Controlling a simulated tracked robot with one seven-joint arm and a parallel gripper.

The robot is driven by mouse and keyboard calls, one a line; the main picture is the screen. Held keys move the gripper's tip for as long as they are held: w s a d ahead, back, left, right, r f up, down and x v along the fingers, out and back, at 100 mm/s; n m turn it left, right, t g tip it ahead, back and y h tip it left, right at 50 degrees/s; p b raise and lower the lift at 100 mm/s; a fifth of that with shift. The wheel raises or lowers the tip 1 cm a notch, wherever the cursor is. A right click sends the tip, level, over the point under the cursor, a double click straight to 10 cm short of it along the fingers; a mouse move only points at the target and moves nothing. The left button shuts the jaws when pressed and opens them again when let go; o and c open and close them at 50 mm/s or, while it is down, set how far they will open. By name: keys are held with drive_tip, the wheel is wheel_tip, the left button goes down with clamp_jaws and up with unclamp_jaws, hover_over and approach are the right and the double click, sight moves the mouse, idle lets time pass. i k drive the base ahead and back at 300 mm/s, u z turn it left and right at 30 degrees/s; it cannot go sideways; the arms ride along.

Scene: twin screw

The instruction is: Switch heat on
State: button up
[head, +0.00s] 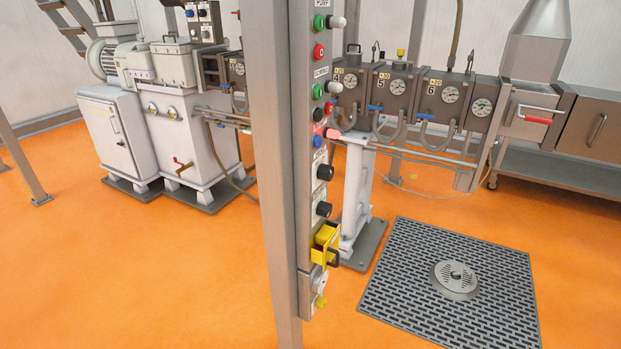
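A narrow grey control panel (302,160) on an upright post (272,180) stands in the middle of the head view, seen at a steep angle. It carries green buttons (318,91) and red buttons (318,51) with lamps beside them. Lower down are a blue button (317,141) and a pinkish-red lamp (331,133) that looks lit. A label above the middle buttons seems to read "SCREWS"; I cannot read any heat label. My gripper is not in view.
Behind stand a pale motor cabinet (117,130) and a row of barrel blocks with round gauges (451,94). A floor grate (410,285) with a round drain (456,278) lies at right. The orange floor left of the post (130,280) is clear.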

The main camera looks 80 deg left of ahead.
sight(325, 172)
drive_tip(key=u, duration=0.55)
drive_tip(key=i, duration=0.25)
drive_tip(key=u, duration=2.85)
drive_tip(key=i, duration=1.05)
drive_tip(key=z, duration=0.35)
drive_tip(key=k, duration=0.6)
drive_tip(key=z, duration=0.15)
